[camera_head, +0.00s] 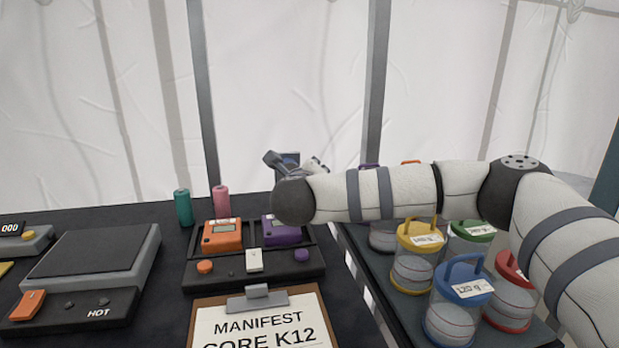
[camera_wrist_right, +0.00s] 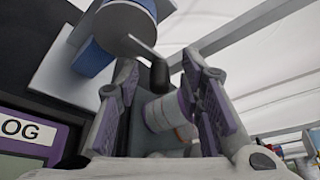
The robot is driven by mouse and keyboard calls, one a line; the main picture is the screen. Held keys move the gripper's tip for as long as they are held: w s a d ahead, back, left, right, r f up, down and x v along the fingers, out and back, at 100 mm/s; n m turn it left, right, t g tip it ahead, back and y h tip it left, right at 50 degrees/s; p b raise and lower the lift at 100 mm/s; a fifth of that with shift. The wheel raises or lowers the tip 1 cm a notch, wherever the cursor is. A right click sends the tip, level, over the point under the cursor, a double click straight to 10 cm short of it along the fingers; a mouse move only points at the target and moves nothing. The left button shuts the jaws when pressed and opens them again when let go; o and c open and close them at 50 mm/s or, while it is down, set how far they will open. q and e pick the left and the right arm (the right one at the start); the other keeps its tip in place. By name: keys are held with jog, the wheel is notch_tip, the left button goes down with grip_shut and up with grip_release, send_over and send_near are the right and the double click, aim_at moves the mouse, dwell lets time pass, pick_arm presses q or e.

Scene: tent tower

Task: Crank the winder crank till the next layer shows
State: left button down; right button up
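In the right wrist view, the winder crank shows as a grey arm (camera_wrist_right: 143,47) with a black knob (camera_wrist_right: 160,73). My right gripper (camera_wrist_right: 160,65) is open. Its purple-padded fingers stand apart on either side of the knob, with gaps showing; I cannot tell how deep the knob sits between them. In the head view, my right gripper (camera_head: 297,162) is at the far side of the table, mostly hidden behind my own wrist, as is most of the winder. My left gripper is not in view.
In the head view, lidded jars (camera_head: 416,257) stand on a tray at right, below my right arm. A clipboard (camera_head: 258,322), a rack with orange and purple devices (camera_head: 222,235), and a hot plate (camera_head: 88,250) occupy the table.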

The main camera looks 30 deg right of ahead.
grip_shut()
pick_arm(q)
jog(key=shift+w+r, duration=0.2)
pick_arm(e)
jog(key=shift+m, duration=0.3)
jog(key=shift+f+m+y+p, duration=0.25)
jog(key=shift+m+y+p, duration=0.3)
jog(key=shift+m, duration=0.25)
jog(key=shift+a+f+m+y, duration=0.15)
jog(key=shift+f+m+y, duration=0.35)
jog(key=shift+m+y, duration=0.35)
jog(key=shift+a+f+m+y, duration=0.15)
jog(key=shift+f+m+y, duration=0.25)
jog(key=shift+m, duration=0.25)
jog(key=shift+w+a+f+m+y, duration=0.15)
jog(key=shift+a+f+m+y, duration=0.15)
jog(key=shift+m+y, duration=0.4)
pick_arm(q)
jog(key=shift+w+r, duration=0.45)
pick_arm(e)
jog(key=shift+w+a+f+m+t+y, duration=0.1)
jog(key=shift+a+f+m+t+y, duration=0.15)
jog(key=shift+m, duration=0.35)
jog(key=shift+a+f+m+t+y, duration=0.15)
jog(key=shift+m+y, duration=0.2)
jog(key=shift+m, duration=0.25)
jog(key=shift+r, duration=0.1)
